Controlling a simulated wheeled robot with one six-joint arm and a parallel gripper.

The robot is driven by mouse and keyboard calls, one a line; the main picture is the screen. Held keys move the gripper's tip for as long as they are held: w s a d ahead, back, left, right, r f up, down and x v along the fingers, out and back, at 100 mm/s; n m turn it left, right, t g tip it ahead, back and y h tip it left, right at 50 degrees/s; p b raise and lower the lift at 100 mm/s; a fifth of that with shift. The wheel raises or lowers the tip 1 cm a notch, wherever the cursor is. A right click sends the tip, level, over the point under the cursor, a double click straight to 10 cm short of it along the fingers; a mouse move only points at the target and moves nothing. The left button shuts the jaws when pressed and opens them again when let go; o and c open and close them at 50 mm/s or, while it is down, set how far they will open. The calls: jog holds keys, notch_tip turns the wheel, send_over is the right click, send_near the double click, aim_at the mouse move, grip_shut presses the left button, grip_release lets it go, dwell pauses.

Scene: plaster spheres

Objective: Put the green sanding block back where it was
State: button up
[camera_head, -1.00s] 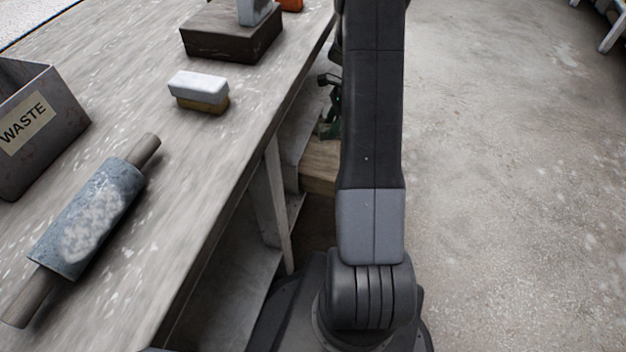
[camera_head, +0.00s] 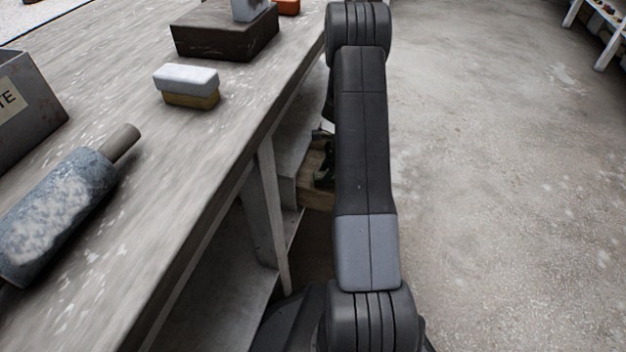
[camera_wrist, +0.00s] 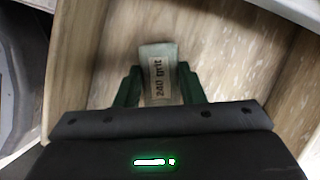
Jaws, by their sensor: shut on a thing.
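The green sanding block (camera_wrist: 158,49) shows in the wrist view as a pale grey-green block with a "240 grit" label. My gripper (camera_wrist: 160,78) is shut on it, with a green finger at each side. Wood-grained surfaces (camera_wrist: 105,45) lie around and beyond the block. In the head view, part of my gripper (camera_head: 324,163) shows left of my arm, beside the bench and low by its shelf. The block cannot be made out there.
The workbench (camera_head: 130,150) fills the left. It bears a grey roller (camera_head: 60,210), a waste bin (camera_head: 30,110), a white-and-tan block (camera_head: 187,86) and a dark box (camera_head: 225,35). A wooden box or board (camera_head: 316,190) sits at the shelf. Open floor (camera_head: 500,200) lies right.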

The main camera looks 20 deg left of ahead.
aim_at(314, 175)
jog(key=a+b, duration=0.1)
jog(key=s+a+f, duration=0.1)
jog(key=a+b, duration=0.1)
jog(key=shift+s+a+f+b, duration=0.2)
jog(key=shift+s+a+b, duration=0.15)
jog(key=shift+s, duration=0.05)
jog(key=o, duration=1)
jog(key=shift+f, duration=0.1)
jog(key=shift+o, duration=0.2)
jog(key=p+v, duration=0.5)
jog(key=v, duration=0.7)
jog(key=shift+o, duration=0.2)
